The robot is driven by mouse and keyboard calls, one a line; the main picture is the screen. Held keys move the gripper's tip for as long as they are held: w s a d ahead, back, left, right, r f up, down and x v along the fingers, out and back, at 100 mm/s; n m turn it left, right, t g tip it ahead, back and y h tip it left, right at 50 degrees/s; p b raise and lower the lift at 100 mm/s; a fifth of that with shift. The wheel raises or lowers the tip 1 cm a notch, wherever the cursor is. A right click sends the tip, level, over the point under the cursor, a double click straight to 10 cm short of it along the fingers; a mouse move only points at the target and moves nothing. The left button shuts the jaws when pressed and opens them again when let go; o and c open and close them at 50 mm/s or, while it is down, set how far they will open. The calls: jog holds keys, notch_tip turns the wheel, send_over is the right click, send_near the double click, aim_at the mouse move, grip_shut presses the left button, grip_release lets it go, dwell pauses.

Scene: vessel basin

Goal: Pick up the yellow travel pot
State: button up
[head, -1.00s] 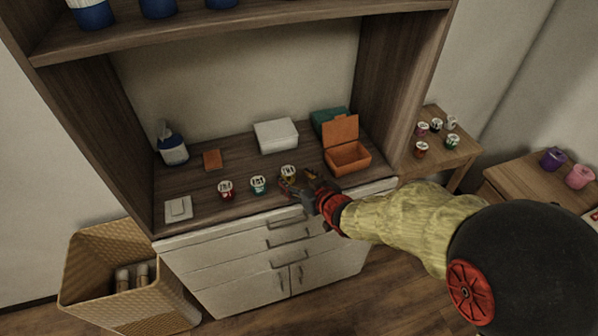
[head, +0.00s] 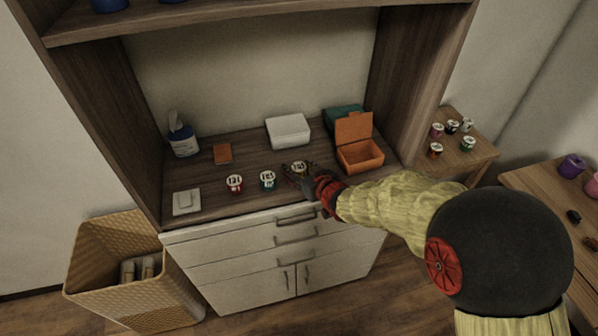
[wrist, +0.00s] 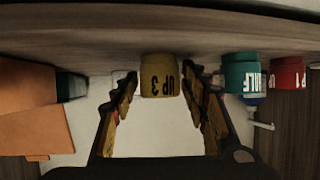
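The yellow travel pot (wrist: 159,78) stands upright on the wooden counter, seen upside down in the wrist view with dark lettering on its side. In the head view the yellow pot (head: 299,168) is partly hidden by my gripper, with its pale lid showing. My gripper (wrist: 158,84) is open, with one finger on each side of the pot. A gap shows on the left side, and the right finger is very close to the pot; contact cannot be told. The gripper also shows in the head view (head: 303,176) at the counter's front.
A teal pot (head: 267,180) and a red pot (head: 235,184) stand left of the yellow one. An open orange box (head: 360,157) is to the right, a white box (head: 288,131) behind. A spray bottle (head: 182,138) stands at the back left.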

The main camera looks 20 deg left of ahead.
jog(key=c, duration=0.6)
jog(key=shift+c, duration=0.5)
jog(key=shift+r, duration=0.1)
